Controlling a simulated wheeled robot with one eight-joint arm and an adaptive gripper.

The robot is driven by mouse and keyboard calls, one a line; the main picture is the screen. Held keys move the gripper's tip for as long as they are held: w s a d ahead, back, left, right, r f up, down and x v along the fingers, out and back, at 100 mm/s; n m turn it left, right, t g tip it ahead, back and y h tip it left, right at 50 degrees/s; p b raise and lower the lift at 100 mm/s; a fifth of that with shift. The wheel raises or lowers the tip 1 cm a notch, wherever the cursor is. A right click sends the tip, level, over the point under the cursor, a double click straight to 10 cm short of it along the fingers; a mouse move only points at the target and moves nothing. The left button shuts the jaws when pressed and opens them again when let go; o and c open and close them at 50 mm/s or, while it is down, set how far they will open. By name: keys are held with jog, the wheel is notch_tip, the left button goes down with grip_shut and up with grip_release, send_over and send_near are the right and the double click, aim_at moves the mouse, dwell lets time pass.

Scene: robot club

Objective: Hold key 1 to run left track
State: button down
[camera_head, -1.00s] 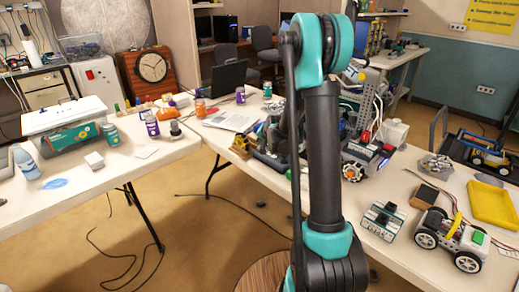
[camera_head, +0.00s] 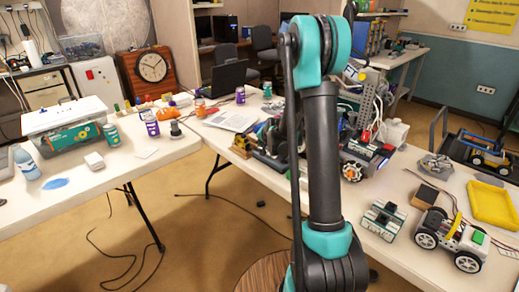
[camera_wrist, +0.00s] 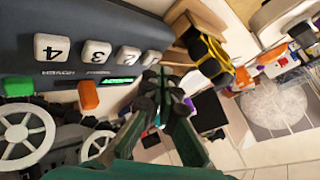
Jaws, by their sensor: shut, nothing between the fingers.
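In the wrist view a dark grey control panel (camera_wrist: 150,30) carries a row of white keys seen tilted and upside down. The key marked 4 (camera_wrist: 52,47), the key marked 3 (camera_wrist: 94,53) and the key marked 2 (camera_wrist: 127,57) run left to right. The last white key (camera_wrist: 150,58), in the place of key 1, has no readable mark. My gripper (camera_wrist: 163,80) is shut and empty, its tips close to that last key. I cannot tell if they touch it. In the head view my arm hides the gripper.
An orange button (camera_wrist: 88,95), a green button (camera_wrist: 18,87) and a small lit green display (camera_wrist: 118,83) are on the panel. Spoked white wheels (camera_wrist: 30,135) stand beside it. A yellow-and-black object (camera_wrist: 212,58) is near the panel's right end. A wheeled model (camera_head: 452,240) stands on the right table.

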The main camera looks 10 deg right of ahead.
jog(key=shift+f, duration=0.4)
dwell(0.4)
jog(key=shift+r, duration=0.15)
dwell(2.5)
jog(key=shift+r, duration=0.65)
jog(key=shift+r, duration=0.15)
jog(key=shift+r, duration=2.35)
